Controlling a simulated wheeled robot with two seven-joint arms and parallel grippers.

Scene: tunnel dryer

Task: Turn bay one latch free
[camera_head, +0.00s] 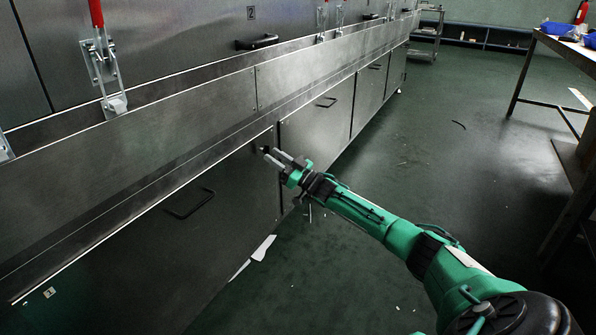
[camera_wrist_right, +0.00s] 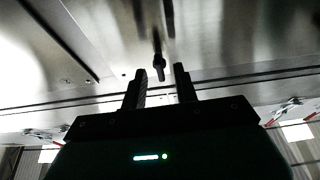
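The bay one latch appears as a small dark turn lever (camera_wrist_right: 158,62) on the metal front in the right wrist view. In the head view it is a tiny dark piece (camera_head: 262,149) by the right edge of the lower door (camera_head: 110,250) with the plate marked 1 (camera_head: 49,292). My right gripper (camera_head: 272,155) points at that edge. Its two fingers are apart with nothing between them, and in the wrist view (camera_wrist_right: 160,78) the lever's end lines up with the gap. I cannot tell whether they touch. My left gripper is not in view.
The door has a dark bar handle (camera_head: 189,203). A long metal ledge (camera_head: 180,120) runs above it. A red-handled clamp (camera_head: 103,60) stands at upper left. White scraps (camera_head: 263,247) lie on the floor below. A table (camera_head: 560,45) stands at right; the floor between is mostly clear.

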